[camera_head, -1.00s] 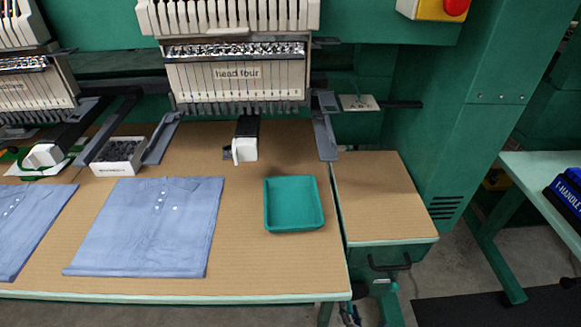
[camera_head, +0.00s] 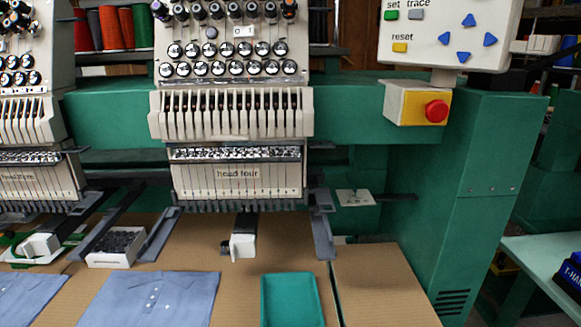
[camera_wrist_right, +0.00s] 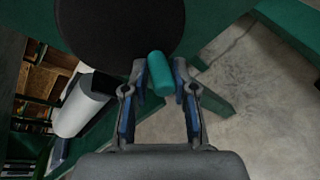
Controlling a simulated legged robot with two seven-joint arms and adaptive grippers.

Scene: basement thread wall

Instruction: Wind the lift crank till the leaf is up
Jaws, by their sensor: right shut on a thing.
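In the right wrist view my right gripper (camera_wrist_right: 160,92) is shut on a teal cylindrical grip (camera_wrist_right: 160,72), which sits between its fingertips. I take this grip to be the handle of the lift crank; the rest of the crank is not clear. In the head view the brown-topped leaf (camera_head: 382,290) lies just right of the main table, with a narrow seam between them. Its front edge is cut off by the frame, and I cannot tell if it is flush with the table. Neither gripper shows in the head view.
The brown table holds a teal tray (camera_head: 291,300), a blue shirt (camera_head: 150,298) and a white box of dark pieces (camera_head: 115,246). Embroidery head four (camera_head: 237,178) hangs above it. A black round shape (camera_wrist_right: 120,30) and bare concrete floor (camera_wrist_right: 255,110) show in the wrist view.

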